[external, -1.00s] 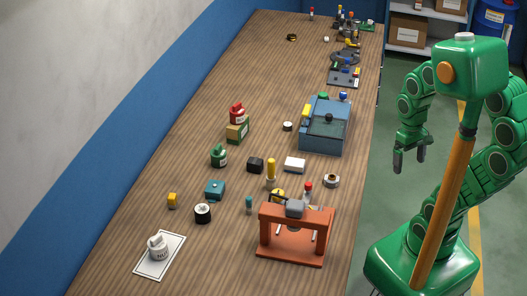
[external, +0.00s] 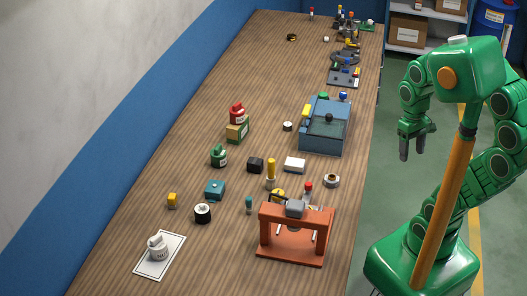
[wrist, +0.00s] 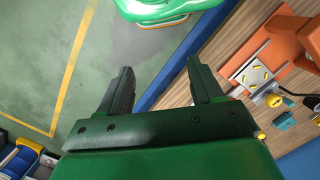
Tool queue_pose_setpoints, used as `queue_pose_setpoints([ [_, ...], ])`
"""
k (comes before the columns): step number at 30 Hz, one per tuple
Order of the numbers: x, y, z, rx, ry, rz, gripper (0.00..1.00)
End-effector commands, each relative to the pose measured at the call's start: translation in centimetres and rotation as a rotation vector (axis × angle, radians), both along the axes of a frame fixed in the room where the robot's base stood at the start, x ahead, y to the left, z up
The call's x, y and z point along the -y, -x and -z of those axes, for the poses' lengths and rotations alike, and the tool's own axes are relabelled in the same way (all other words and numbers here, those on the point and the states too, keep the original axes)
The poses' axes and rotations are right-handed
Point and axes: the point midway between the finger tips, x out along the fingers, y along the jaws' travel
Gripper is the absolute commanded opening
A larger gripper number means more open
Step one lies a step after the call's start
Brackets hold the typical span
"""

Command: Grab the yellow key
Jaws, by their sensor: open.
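No part is plainly recognisable as a yellow key. Yellow candidates in the external view are an upright yellow-handled piece (external: 270,168) mid-table, a small yellow block (external: 172,200) at the left, and a yellow piece (external: 278,195) behind the orange frame, partly hidden. In the wrist view a yellow knob-like piece (wrist: 273,100) shows beside the orange frame. My gripper (external: 412,148) hangs over the floor, to the right of the table, apart from all these things. It is open and empty, with its fingers spread in the wrist view (wrist: 160,78).
The orange frame (external: 269,246) stands near the table's front right. A blue box (external: 315,144) stands behind it, near the right edge. Several small blocks and canisters fill the middle of the wooden table (external: 225,270). A shelf with cartons (external: 407,30) stands beyond.

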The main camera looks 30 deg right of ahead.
Motion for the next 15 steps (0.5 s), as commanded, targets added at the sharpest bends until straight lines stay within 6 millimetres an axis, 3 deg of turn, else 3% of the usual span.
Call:
queue_pose_setpoints([
  [7, -0.2, -1.8, -0.6, 0.033, 0.005, -0.023, 0.66],
  [15, -1.0, -6.0, -0.5, 0.113, 0.015, -0.073, 0.66],
])
